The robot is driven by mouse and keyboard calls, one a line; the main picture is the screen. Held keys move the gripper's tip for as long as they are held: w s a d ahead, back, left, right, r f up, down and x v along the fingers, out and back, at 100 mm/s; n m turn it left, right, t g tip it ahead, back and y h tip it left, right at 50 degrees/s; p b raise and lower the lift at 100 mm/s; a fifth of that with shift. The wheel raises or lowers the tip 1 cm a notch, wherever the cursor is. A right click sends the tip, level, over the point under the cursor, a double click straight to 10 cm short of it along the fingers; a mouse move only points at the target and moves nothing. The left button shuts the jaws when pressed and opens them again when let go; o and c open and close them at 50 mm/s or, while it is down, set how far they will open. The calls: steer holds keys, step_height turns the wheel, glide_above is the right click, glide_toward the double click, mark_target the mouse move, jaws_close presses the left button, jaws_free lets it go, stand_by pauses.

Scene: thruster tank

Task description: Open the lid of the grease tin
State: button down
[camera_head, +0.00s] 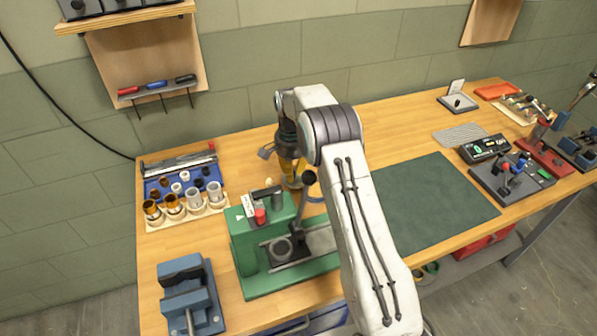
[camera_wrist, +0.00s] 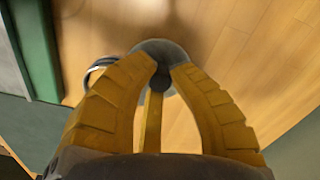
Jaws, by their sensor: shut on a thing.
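My gripper (camera_wrist: 160,76) has its yellow fingers closed on a small dark part at the middle of a round grey piece, which looks like the grease tin's lid (camera_wrist: 162,46). In the head view my gripper (camera_head: 292,184) points down at the bench behind the green press, and my arm covers part of that area. The tin's body is hidden under the grey piece and the fingers. I cannot tell whether the lid sits on the tin or is lifted off it.
A green press (camera_head: 252,263) with a black-knobbed lever stands just in front of my gripper. A blue and white ring (camera_wrist: 92,72) lies beside the fingers. A blue vise (camera_head: 188,290) and a cup rack (camera_head: 187,215) are to the left. A dark green mat (camera_head: 430,200) lies clear on the right.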

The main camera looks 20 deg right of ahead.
steer(key=shift+w+f, duration=0.1)
steer(key=shift+f, duration=0.05)
stand_by(0.3)
steer(key=c, duration=1.1)
jaws_free()
steer(key=shift+m, duration=0.3)
steer(key=shift+w, duration=0.1)
step_height(320, 180, up, 12)
steer(key=shift+r, duration=0.1)
